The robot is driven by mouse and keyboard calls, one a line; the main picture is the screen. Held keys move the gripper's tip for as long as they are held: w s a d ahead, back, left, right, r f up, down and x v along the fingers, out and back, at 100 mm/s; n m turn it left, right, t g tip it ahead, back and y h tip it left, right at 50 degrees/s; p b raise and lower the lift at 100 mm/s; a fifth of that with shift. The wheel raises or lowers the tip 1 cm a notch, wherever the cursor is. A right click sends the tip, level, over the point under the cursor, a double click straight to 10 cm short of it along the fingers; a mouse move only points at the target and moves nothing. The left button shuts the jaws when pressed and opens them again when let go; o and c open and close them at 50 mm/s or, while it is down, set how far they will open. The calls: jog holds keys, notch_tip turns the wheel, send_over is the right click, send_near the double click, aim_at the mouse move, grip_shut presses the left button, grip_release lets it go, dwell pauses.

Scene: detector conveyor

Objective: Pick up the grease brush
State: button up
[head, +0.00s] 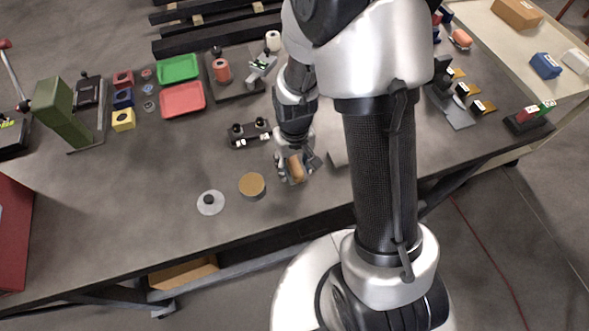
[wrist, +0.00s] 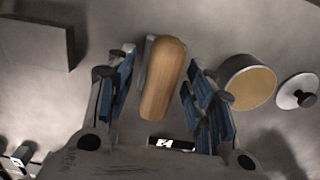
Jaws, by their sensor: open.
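The grease brush (wrist: 163,82) shows in the wrist view as a rounded light-wood handle, with a pale grey piece beside its far end. Its bristles are not clearly visible. My gripper (wrist: 160,62) is open, with one blue-padded finger on each side of the handle and a visible gap on both sides. In the head view my gripper (head: 298,172) is low over the grey table (head: 150,195), and the wooden handle (head: 296,166) shows between its fingers. I cannot tell the exact height of the fingers above the table.
A round tin with a tan top (head: 252,185) and a white disc with a black knob (head: 210,202) stand to the left. A black fixture (head: 249,133) sits behind. A grey block (wrist: 38,42) is at the wrist view's upper left. The table's front left is clear.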

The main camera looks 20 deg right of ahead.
jog(key=shift+c, duration=0.3)
grip_shut()
dwell(0.5)
